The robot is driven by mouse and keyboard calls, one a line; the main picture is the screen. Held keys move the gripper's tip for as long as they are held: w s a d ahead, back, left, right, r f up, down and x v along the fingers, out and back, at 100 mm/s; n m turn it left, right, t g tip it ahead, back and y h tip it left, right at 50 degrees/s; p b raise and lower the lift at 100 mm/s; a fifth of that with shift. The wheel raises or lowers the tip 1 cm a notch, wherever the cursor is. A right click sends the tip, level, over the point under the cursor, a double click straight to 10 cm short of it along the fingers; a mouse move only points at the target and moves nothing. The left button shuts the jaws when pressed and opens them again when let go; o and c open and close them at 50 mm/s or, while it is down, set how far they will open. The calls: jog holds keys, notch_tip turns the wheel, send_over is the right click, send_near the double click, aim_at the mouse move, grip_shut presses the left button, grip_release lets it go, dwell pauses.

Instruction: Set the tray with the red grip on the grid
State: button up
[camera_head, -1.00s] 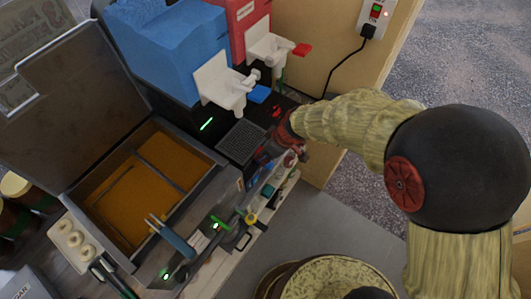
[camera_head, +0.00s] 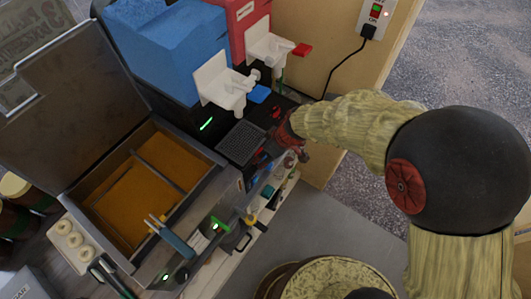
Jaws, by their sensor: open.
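A dark mesh grid (camera_head: 241,143) lies on the black base in front of the blue drink machine. My gripper (camera_head: 275,150) reaches in from the right, just right of the grid and low over the counter's edge. It is open, though its fingertips are small and hard to separate from the clutter. A small red patch shows between the grid and my gripper; I cannot tell whether it is the tray's red grip or part of my gripper. No tray can be made out clearly.
A blue machine (camera_head: 180,45) and a red machine (camera_head: 245,20) with white spouts stand behind the grid. A fryer (camera_head: 150,185) with an open lid is at left. Small tools crowd the counter's front strip. A round barrel-like stand (camera_head: 335,277) is below.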

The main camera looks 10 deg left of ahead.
jog(key=v, duration=1.2)
